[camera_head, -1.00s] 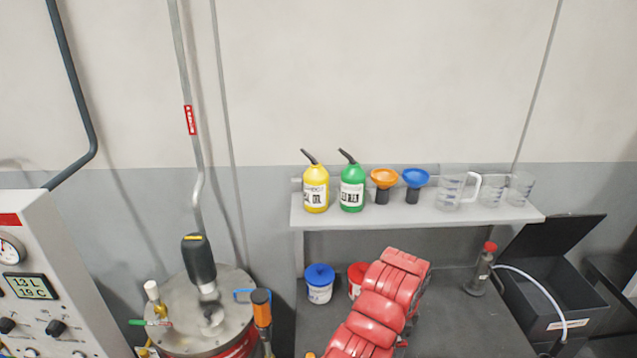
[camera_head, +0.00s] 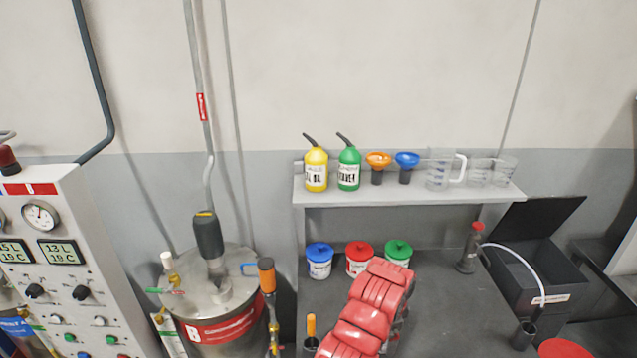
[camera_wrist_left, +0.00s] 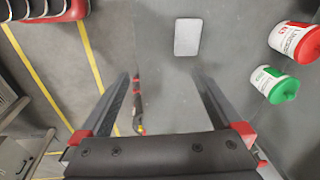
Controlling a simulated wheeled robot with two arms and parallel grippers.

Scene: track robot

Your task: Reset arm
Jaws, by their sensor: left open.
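My left gripper (camera_wrist_left: 164,78) shows in the left wrist view, with its two dark fingers spread apart and nothing between them. A red-lidded tub (camera_wrist_left: 294,42) and a green-lidded tub (camera_wrist_left: 275,84) are to the right of the fingers in that view, apart from them. In the head view a red padded link of my own arm reaches up over the dark worktop from the bottom middle. No gripper fingers show in the head view, and my right gripper is in neither view.
A worktop (camera_head: 440,300) holds blue (camera_head: 319,262), red (camera_head: 359,262) and green (camera_head: 398,254) lidded tubs. The shelf (camera_head: 410,196) above carries bottles, funnels and clear jugs. A metal drum (camera_head: 222,308) and a gauge panel (camera_head: 75,270) stand left; an open black box (camera_head: 535,270) stands right.

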